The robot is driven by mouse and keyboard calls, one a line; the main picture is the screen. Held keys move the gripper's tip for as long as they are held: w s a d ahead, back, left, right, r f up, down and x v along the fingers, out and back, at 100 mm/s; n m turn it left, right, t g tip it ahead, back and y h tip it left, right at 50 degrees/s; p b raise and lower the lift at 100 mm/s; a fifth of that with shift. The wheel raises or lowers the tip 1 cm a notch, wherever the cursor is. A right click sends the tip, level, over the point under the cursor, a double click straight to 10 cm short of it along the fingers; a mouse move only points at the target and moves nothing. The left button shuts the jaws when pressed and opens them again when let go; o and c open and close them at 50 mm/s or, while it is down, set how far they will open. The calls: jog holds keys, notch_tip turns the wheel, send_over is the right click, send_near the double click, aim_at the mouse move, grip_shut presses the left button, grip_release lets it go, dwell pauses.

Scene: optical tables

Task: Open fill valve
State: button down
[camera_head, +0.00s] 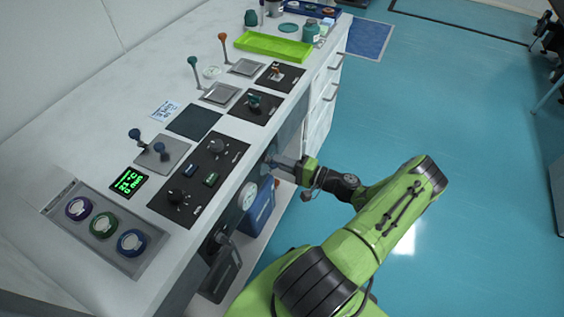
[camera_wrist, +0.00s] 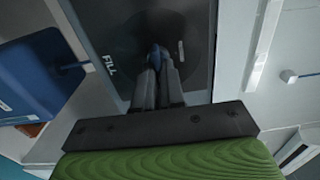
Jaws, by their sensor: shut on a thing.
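In the head view my gripper (camera_head: 275,160) reaches the front face of the bench from the right, below the worktop edge. The valve itself is hidden there.
A blue container (camera_head: 258,208) stands below the bench front, with a dark container (camera_head: 222,272) nearer. A round gauge (camera_head: 248,195) is on the front face. Control panels (camera_head: 205,170) and a green tray (camera_head: 273,46) are on the worktop.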

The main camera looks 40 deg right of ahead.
jog(key=shift+w+r, duration=0.1)
jog(key=c, duration=1.2)
grip_release()
jog(key=shift+c, duration=0.2)
jog(key=v, duration=1.5)
jog(key=shift+s+p, duration=0.4)
jog(key=shift+d, duration=0.1)
